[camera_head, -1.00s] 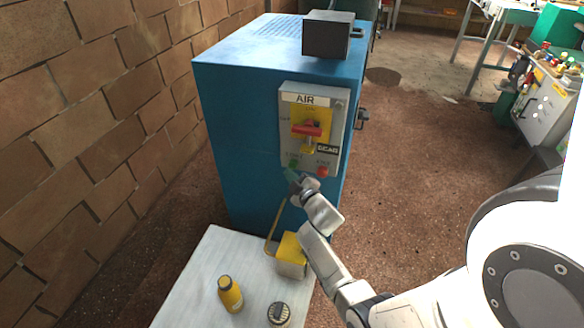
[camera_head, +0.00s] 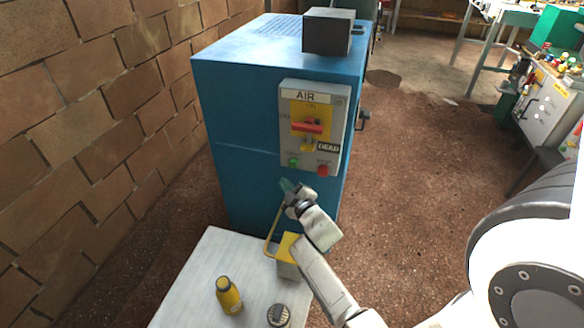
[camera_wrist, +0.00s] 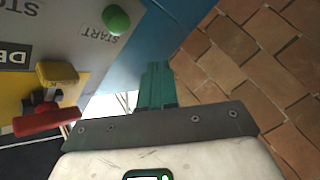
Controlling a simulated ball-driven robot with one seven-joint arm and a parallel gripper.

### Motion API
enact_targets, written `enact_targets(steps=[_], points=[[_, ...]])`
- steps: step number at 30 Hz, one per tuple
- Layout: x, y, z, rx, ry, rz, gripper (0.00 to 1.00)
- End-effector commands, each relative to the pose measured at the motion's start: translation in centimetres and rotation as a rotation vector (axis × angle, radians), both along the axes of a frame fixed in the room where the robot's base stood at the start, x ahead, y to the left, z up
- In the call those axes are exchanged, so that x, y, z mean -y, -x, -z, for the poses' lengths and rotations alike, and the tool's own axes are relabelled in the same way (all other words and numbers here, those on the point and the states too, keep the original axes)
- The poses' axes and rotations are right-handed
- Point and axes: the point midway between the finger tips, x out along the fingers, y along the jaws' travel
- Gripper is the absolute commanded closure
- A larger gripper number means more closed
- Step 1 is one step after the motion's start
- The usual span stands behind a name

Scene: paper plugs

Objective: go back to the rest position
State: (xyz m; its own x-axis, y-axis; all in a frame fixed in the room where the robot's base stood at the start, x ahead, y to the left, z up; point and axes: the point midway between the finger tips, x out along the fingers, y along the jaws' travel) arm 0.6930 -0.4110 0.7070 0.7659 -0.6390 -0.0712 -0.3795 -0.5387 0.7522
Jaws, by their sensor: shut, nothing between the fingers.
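My gripper (camera_head: 287,186) is in front of the blue cabinet, just below the grey control panel (camera_head: 285,120), and appears apart from it. In the wrist view its green fingers (camera_wrist: 157,85) are shut together with nothing between them. The panel is marked AIR and carries a red switch handle (camera_head: 308,126) on a yellow plate, a green button (camera_head: 293,162) and a red button (camera_head: 323,170). The wrist view shows the green start button (camera_wrist: 116,19), the red handle (camera_wrist: 45,119) and a yellow part (camera_wrist: 57,73) close to the fingers.
The blue cabinet (camera_head: 245,110) stands by a brick wall (camera_head: 90,110). A pale table (camera_head: 200,285) in front holds a yellow bottle (camera_head: 229,296), a round dark-topped item (camera_head: 278,315) and a yellow box (camera_head: 287,255), partly behind my arm. Open floor (camera_head: 410,190) lies to the right.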

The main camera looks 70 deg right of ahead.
Motion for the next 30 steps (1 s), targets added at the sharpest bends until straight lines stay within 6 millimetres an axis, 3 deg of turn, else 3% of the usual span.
enact_targets(steps=[22, 26, 30], points=[[-0.1, 0.0, 0.0, -0.002, -0.003, 0.000, 1.00], [-1.4, -0.4, -0.1, -0.026, -0.069, 0.009, 1.00], [-4.7, -0.5, 0.3, -0.091, -0.231, 0.034, 1.00]])
